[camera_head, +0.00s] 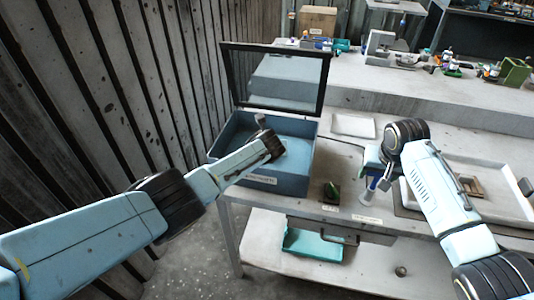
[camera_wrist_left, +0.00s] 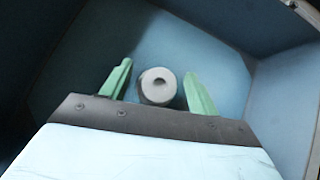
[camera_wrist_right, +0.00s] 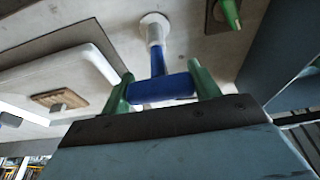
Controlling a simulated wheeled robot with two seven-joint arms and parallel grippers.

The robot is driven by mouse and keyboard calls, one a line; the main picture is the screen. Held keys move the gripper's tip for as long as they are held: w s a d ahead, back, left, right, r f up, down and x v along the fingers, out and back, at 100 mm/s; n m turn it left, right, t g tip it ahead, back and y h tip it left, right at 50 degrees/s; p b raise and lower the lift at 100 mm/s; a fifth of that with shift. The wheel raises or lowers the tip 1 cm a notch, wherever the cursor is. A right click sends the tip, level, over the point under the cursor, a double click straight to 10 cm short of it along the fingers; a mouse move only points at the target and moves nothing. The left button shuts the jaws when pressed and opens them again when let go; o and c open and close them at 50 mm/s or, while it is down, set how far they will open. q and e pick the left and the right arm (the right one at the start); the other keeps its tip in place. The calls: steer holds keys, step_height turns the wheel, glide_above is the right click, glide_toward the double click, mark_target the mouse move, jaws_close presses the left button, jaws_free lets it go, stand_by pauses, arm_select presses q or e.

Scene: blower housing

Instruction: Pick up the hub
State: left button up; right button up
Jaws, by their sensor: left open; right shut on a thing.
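A grey round part with a central hole, apparently the hub (camera_wrist_left: 158,92), stands in the blue box (camera_head: 235,178) and shows in the left wrist view. My left gripper (camera_wrist_left: 158,70) reaches down into that box, its green fingers open on both sides of the hub. Gaps show between fingers and hub. In the head view, my left arm hides the hub. My right gripper (camera_wrist_right: 161,76) is shut on a blue T-shaped piece (camera_wrist_right: 158,88), whose stem points to a pale round base (camera_wrist_right: 155,27). In the head view, my right gripper (camera_head: 383,172) is above the table front.
The box's dark-framed lid (camera_head: 275,78) stands open behind it. A white tray (camera_head: 492,178) lies at the right, a pale flat plate (camera_head: 353,126) behind. A teal bin (camera_head: 313,244) is on the lower shelf.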

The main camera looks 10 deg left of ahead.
arm_select(q)
steer(key=c, duration=1.1)
steer(key=shift+c, duration=0.2)
step_height(320, 180, up, 14)
steer(key=shift+f, duration=0.2)
steer(key=s, duration=1.7)
steer(key=shift+s, duration=0.2)
